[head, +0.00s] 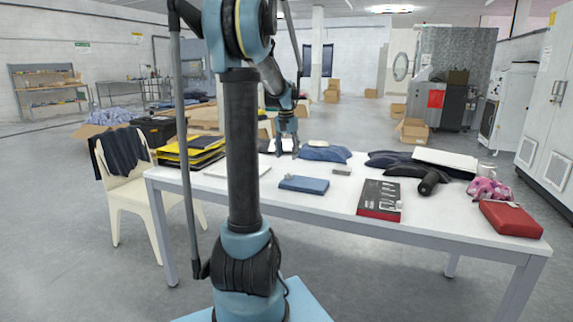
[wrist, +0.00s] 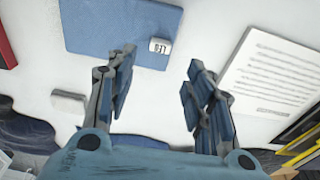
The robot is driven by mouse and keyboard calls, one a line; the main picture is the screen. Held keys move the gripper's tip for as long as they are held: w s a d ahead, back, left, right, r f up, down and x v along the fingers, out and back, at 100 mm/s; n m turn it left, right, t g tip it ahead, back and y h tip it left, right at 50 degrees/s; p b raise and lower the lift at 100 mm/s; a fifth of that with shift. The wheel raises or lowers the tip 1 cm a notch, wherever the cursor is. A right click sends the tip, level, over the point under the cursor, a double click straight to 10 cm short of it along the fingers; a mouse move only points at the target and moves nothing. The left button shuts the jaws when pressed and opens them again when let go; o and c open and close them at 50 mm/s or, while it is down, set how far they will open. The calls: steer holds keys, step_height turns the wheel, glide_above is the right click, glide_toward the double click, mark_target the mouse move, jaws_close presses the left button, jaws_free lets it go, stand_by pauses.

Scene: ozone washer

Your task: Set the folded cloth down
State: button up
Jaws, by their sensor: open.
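A flat blue piece (head: 303,184) with a small white tag, which looks like the folded cloth, lies on the white table (head: 285,205). It also shows at the top of the wrist view (wrist: 115,20). My gripper (head: 286,155) is over the table, to the back left of this cloth in the head view. A darker blue cloth bundle (head: 325,153) lies farther back.
A small grey block (head: 341,171) and a red-and-black box (head: 379,200) lie right of the cloth. A printed sheet (wrist: 265,75) and yellow-black trays (head: 190,152) are on the other side. Dark clothing, a red case (head: 510,218) and a pink cloth (head: 488,190) crowd the right end.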

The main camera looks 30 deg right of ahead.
steer(key=s+a+n, duration=0.2)
steer(key=s+a, duration=0.4)
steer(key=a, duration=0.5)
steer(key=s+a+n, duration=0.3)
steer(key=s+a, duration=0.3)
steer(key=a, duration=0.5)
steer(key=s+a+f+n+t+y, duration=0.1)
steer(key=s+a+f+n, duration=0.4)
steer(key=s+a+f, duration=0.7)
steer(key=s+f, duration=0.2)
steer(key=s, duration=0.2)
steer(key=shift+a+f, duration=0.2)
steer(key=shift+a, duration=0.2)
steer(key=shift+s, duration=0.1)
